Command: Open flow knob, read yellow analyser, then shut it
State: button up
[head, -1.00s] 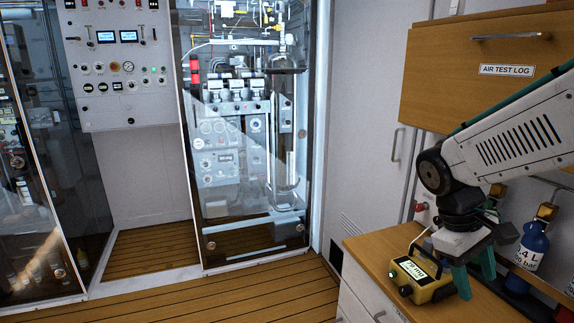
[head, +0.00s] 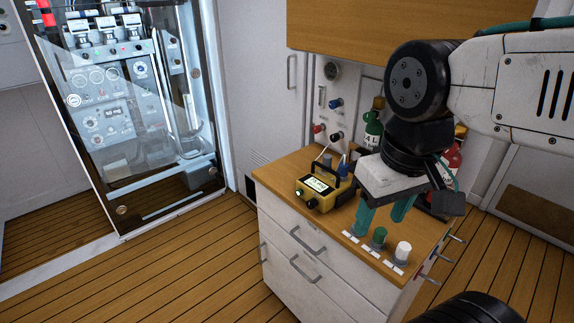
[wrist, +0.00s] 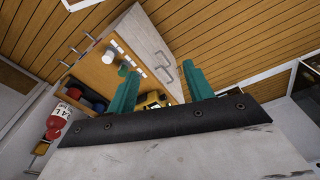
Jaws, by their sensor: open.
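The yellow analyser (head: 316,198) stands on the wooden bench top, with a small pale display and a black handle. In the wrist view part of the yellow analyser (wrist: 153,99) shows between the fingers. Several knobs are on the wall panel behind it: a blue knob (head: 336,103), a red knob (head: 319,129) and a black knob (head: 336,137). Their labels are too small to read, so I cannot tell which is the flow knob. My gripper (head: 384,212) is open and empty, its green fingers pointing down, right of the analyser. It also shows in the wrist view (wrist: 161,85).
A green-capped item (head: 379,236) and a white-capped item (head: 402,250) stand by labels near the bench's front edge. A green bottle (head: 373,132) and a red bottle (head: 452,158) stand behind. A glass-fronted cabinet (head: 140,150) is at left; the floor before it is clear.

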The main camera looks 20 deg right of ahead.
aim_at(332, 104)
jog(key=k, duration=0.5)
jog(key=u, duration=1.15)
jog(key=i, duration=1.15)
jog(key=z, duration=0.75)
jog(key=i, duration=0.4)
jog(key=z, duration=0.5)
